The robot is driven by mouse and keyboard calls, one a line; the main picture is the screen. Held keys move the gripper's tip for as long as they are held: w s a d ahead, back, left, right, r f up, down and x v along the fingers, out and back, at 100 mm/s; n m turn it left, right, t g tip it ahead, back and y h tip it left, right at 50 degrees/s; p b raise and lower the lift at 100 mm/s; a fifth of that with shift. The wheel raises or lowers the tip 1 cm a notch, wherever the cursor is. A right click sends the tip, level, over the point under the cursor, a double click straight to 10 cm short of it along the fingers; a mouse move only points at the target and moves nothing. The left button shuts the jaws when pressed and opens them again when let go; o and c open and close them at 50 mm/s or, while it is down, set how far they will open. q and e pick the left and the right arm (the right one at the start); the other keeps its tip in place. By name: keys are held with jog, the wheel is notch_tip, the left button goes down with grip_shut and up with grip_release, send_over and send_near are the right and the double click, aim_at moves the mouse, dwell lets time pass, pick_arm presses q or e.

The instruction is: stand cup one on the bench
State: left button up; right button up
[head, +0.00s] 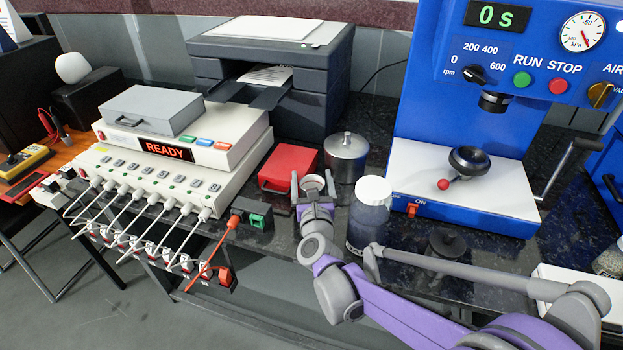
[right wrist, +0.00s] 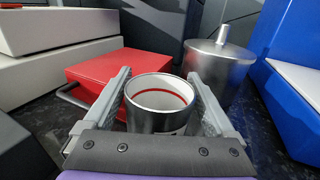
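A metal cup (head: 313,183) with a white inside and a red ring below its rim is upright at the front of the dark bench (head: 282,232). It also shows in the right wrist view (right wrist: 160,103). My right gripper (head: 312,178) has one finger on each side of the cup. The fingers are wide apart, with narrow gaps showing between them and the cup wall. The cup's base is hidden by the gripper, so I cannot see whether it touches the bench. My left gripper is out of view.
A red box (head: 287,168) and a lidded metal pot (head: 346,157) stand just behind the cup. A white-lidded jar (head: 371,215) is close on the right, with a blue press (head: 470,120) beyond. A charger with cables (head: 150,180) is on the left.

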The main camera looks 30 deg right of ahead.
jog(key=shift+o, duration=0.2)
jog(key=shift+r, duration=0.15)
jog(key=shift+s+a, duration=0.2)
jog(key=shift+s, duration=0.05)
jog(key=p+v, duration=0.2)
jog(key=v, duration=0.9)
jog(key=shift+s, duration=0.2)
